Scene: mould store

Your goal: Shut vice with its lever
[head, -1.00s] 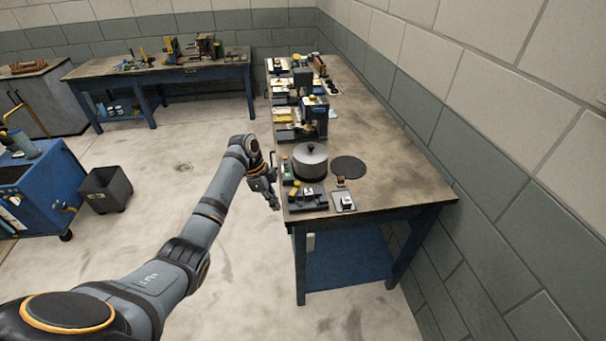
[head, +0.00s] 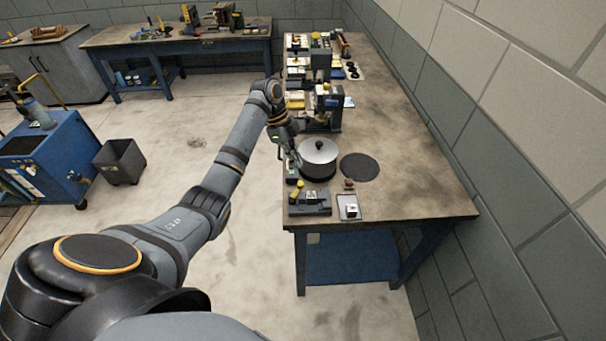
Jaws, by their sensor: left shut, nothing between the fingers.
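A small dark device with a yellow knob (head: 309,203) sits at the near left corner of the right-hand bench. It looks like the vice with its lever, but it is too small to tell how far its jaws stand open. My left gripper (head: 293,158) is shut and empty. It points down by the bench's left edge, beyond the small device and apart from it, just left of the grey pot. My right gripper is not in view.
The grey lidded pot (head: 318,160) and a dark round mat (head: 359,167) are on the bench (head: 410,180). A small plate with a part (head: 349,207) lies right of the device. The bench's right side is clear.

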